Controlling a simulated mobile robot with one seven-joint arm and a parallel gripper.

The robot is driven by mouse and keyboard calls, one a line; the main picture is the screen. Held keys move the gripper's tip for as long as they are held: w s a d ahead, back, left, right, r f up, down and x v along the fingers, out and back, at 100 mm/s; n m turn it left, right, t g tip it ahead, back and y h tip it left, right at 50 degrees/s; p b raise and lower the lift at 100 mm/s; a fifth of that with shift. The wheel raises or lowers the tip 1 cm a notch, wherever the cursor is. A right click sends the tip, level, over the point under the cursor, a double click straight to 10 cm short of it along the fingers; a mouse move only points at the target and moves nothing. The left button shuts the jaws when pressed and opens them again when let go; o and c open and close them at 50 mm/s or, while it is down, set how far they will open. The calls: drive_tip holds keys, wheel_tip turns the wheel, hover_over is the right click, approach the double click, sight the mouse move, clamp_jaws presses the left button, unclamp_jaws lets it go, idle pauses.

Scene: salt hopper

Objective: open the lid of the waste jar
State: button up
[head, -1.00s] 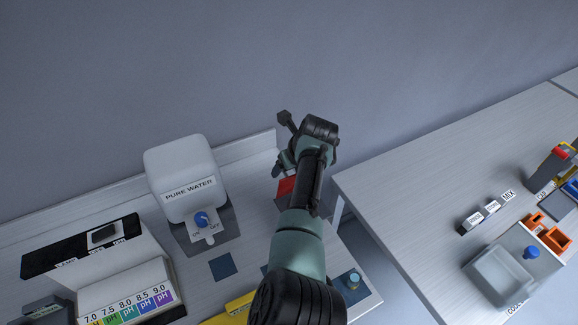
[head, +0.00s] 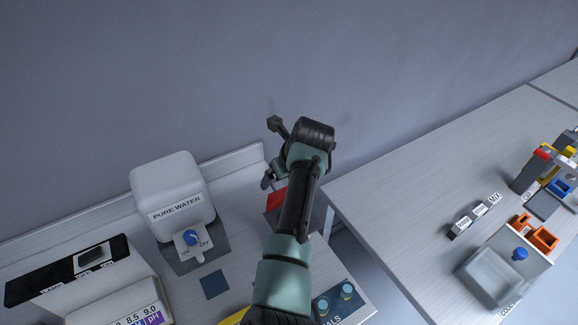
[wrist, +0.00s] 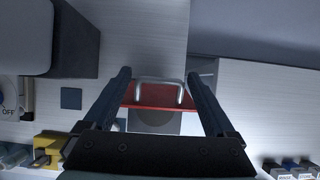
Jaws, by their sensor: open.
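The waste jar's red lid (wrist: 158,103) shows in the wrist view, with a pale U-shaped handle (wrist: 160,82) on it. In the head view only a small part of the red lid (head: 276,198) shows beside my arm. Most of the jar's body is hidden. My gripper (wrist: 159,75) is open, with its two fingers either side of the handle and no visible contact. In the head view my gripper (head: 271,179) is above the red lid, partly hidden by my wrist.
A white pure water tank (head: 170,195) with a blue knob stands left of the jar. A pH box (head: 95,285) is at the lower left. A gap separates this bench from another table (head: 430,170) at right, which holds a clear cooling basin (head: 490,275) and small racks.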

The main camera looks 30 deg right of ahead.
drive_tip(key=b+v, duration=0.1)
drive_tip(key=v, duration=0.7)
drive_tip(key=shift+f, duration=0.1)
